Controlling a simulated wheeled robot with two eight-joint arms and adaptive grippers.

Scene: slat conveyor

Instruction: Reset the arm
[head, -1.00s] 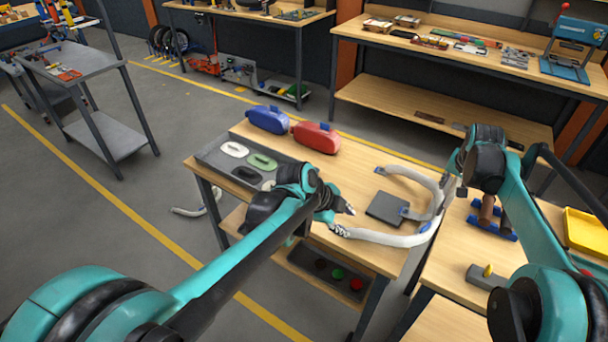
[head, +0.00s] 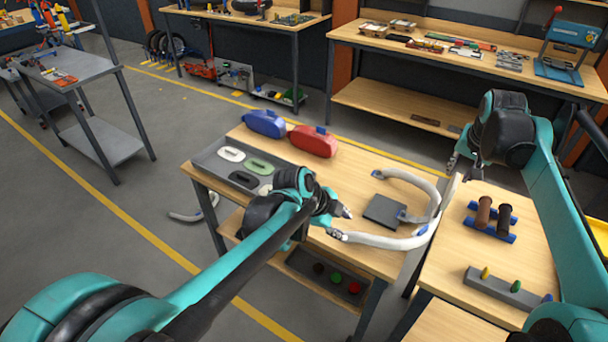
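My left gripper (head: 342,223) is over the front part of the wooden table (head: 300,238). Its two fingertips stand apart with nothing visible between them. The lower fingertip is beside the near end of a curved white hose (head: 385,241); I cannot tell whether they touch. My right gripper (head: 453,168) hangs near the table's right edge, beside the hose's far bend. It is seen side-on and small, and its finger opening is not clear. Nothing is visibly held in it.
A dark square block (head: 384,211) lies inside the hose's curve. Blue (head: 265,123) and red (head: 313,141) containers stand at the back, by a grey tray (head: 210,163). A second table at right holds brown and black cylinders on a blue rack (head: 489,237) and a grey pegged block (head: 500,287).

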